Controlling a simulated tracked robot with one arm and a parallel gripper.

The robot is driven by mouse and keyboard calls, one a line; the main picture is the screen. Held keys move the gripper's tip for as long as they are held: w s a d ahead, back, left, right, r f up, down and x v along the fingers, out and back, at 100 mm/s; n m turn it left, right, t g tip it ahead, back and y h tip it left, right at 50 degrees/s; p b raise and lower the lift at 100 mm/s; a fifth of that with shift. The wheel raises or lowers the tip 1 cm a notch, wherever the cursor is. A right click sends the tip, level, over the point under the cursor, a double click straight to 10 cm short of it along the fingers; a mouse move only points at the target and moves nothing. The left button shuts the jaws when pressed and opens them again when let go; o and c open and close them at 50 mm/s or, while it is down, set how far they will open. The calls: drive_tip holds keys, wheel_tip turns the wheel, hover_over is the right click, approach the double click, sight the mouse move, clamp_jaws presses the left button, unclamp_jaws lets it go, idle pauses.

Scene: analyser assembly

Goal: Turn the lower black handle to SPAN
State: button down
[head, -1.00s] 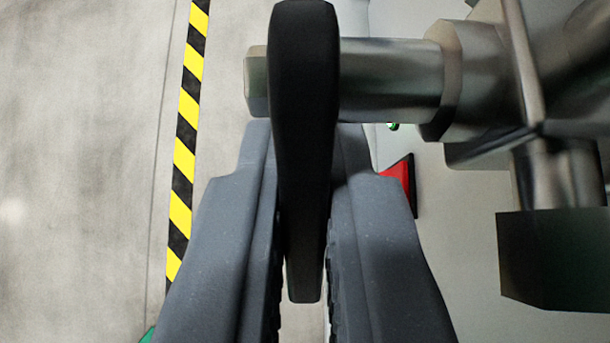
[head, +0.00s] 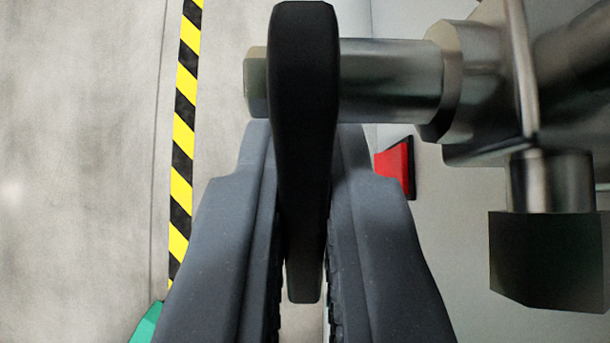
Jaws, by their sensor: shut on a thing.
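The black handle (head: 304,110) stands in the middle of the head view, mounted on a metal stem (head: 390,80) that runs to the right into the valve body (head: 475,90). Its long end points down the picture, between my fingers. My gripper (head: 305,240) is shut on the handle, with one grey finger on each side of it. The finger tips are partly hidden behind the handle. No SPAN label shows, so which marking the handle points to cannot be told.
Metal fittings with a dark block (head: 548,260) stand close on the right. A red part (head: 394,168) shows behind the right finger. A yellow-black striped line (head: 184,130) runs along the pale floor at left, with a green piece (head: 148,323) at lower left.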

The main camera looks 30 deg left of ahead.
drive_tip(key=c, duration=1.5)
unclamp_jaws()
drive_tip(key=shift+w+r, duration=0.1)
drive_tip(key=shift+r, duration=0.15)
drive_tip(key=shift+c, duration=0.2)
drive_tip(key=shift+f, duration=0.1)
drive_tip(key=shift+d+f, duration=0.1)
drive_tip(key=shift+d, duration=0.05)
